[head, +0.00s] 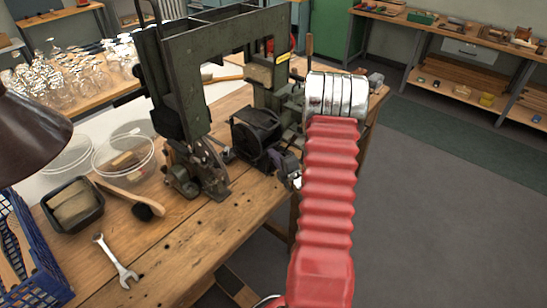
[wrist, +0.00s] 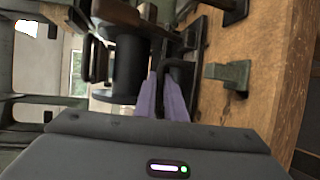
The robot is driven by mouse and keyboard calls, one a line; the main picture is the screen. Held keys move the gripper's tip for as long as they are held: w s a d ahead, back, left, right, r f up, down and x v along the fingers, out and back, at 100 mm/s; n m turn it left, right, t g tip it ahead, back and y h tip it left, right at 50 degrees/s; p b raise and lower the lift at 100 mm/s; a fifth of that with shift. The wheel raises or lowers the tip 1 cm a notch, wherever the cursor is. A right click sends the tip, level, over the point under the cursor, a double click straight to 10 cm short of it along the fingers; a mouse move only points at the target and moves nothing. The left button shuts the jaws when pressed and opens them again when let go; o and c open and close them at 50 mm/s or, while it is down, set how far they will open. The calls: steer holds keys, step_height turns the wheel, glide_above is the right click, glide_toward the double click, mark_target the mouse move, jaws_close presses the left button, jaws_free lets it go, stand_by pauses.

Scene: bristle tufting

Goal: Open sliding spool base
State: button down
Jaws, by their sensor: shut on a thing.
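The tufting machine (head: 190,85) stands on the wooden bench. Its dark spool (head: 258,137) sits in the black spool base at the machine's right side. The spool also shows in the wrist view (wrist: 128,65) as a dark cylinder with wide flanges. My gripper (head: 283,166) is beside the spool base, partly hidden by my red arm in the head view. In the wrist view its purple fingers (wrist: 163,98) are shut on a dark handle (wrist: 173,70) close to the spool. The contact itself is partly hidden by the fingers. How far the base is slid out, I cannot tell.
On the bench (head: 170,235) are a wrench (head: 117,262), a wooden-handled brush (head: 135,198), a black tray (head: 72,204) and clear round dishes (head: 124,158). A blue crate (head: 30,260) is at the lower left. The floor right of my arm is clear.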

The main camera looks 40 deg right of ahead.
steer(key=c, duration=2.2)
jaws_free()
steer(key=shift+f, duration=0.25)
steer(key=o, duration=0.4)
steer(key=shift+r, duration=0.15)
steer(key=shift+s, duration=0.1)
steer(key=v, duration=1.3)
steer(key=shift+s+a, duration=0.1)
steer(key=shift+s, duration=0.2)
steer(key=shift+w+r, duration=0.1)
